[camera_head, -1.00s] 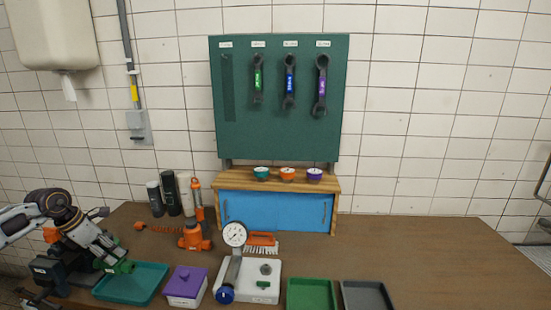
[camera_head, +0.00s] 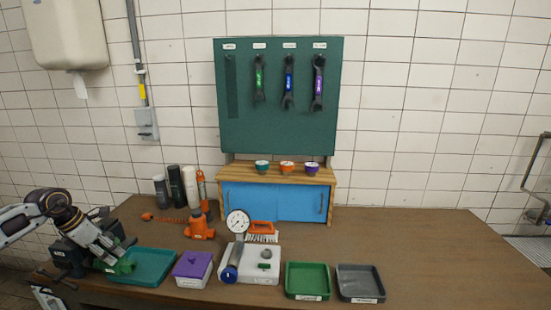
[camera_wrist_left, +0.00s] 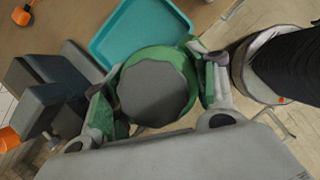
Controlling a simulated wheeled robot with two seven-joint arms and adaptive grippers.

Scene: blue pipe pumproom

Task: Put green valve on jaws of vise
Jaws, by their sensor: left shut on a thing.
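The green valve (camera_head: 122,267) is in my left gripper (camera_head: 118,262), above the left edge of the teal tray. In the left wrist view the valve (camera_wrist_left: 160,60) shows a round dark grey face in a green body between the two fingers (camera_wrist_left: 155,100), which are shut on it. The dark vise (camera_head: 70,258) stands at the left end of the table, just left of the gripper. Its dark blocks (camera_wrist_left: 45,95) show left of the valve in the wrist view, apart from it. My arm partly hides the vise in the head view. My right gripper is out of view.
The teal tray (camera_head: 160,279) lies right of the vise. Right of it stand a purple-lidded box (camera_head: 193,265), a white case with a gauge (camera_head: 237,222), a green tray (camera_head: 308,294) and a grey tray (camera_head: 360,296). An orange jack (camera_head: 200,229) stands behind. The table's right side is clear.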

